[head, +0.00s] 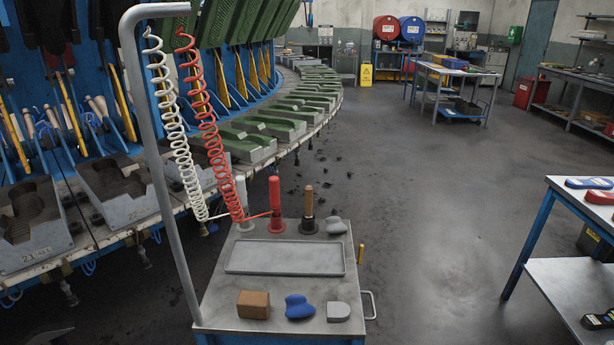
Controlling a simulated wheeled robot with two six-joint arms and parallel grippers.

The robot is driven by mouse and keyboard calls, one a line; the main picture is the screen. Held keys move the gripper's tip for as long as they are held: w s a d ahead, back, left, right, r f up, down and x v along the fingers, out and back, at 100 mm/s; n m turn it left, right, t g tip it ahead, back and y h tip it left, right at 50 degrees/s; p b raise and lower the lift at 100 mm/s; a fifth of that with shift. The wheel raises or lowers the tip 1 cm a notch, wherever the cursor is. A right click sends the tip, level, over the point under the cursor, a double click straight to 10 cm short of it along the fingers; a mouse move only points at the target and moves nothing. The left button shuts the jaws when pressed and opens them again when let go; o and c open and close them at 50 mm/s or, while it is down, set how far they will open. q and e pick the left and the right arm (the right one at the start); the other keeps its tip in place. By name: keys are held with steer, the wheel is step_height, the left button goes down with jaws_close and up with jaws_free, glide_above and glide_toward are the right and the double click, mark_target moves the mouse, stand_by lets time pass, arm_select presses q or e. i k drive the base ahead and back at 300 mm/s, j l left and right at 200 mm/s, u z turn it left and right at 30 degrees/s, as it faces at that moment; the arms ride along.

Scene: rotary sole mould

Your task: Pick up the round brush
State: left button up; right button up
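The round brush seems to be the upright thing with a brown wooden handle and a dark lower part (308,211). It stands at the back of the small metal cart top (215,302), to the right of a red upright tool (275,207). A white upright tool (242,204) stands further left. The brush's bristles cannot be made out at this size. A grey rounded lump (335,226) lies close to its right. Neither of my grippers is in view.
A shallow grey tray (284,270) lies mid-cart. In front are a brown block (254,304), a blue shaped piece (299,307) and a grey block (339,312). A grey post (160,170) with coiled white and red hoses rises at the left.

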mark_target(308, 190)
steer(key=u, duration=0.4)
steer(key=i+l+u, duration=0.15)
steer(key=l+u, duration=0.3)
steer(key=i+l+u, duration=0.1)
steer(key=l+u, duration=0.85)
steer(key=j, duration=0.1)
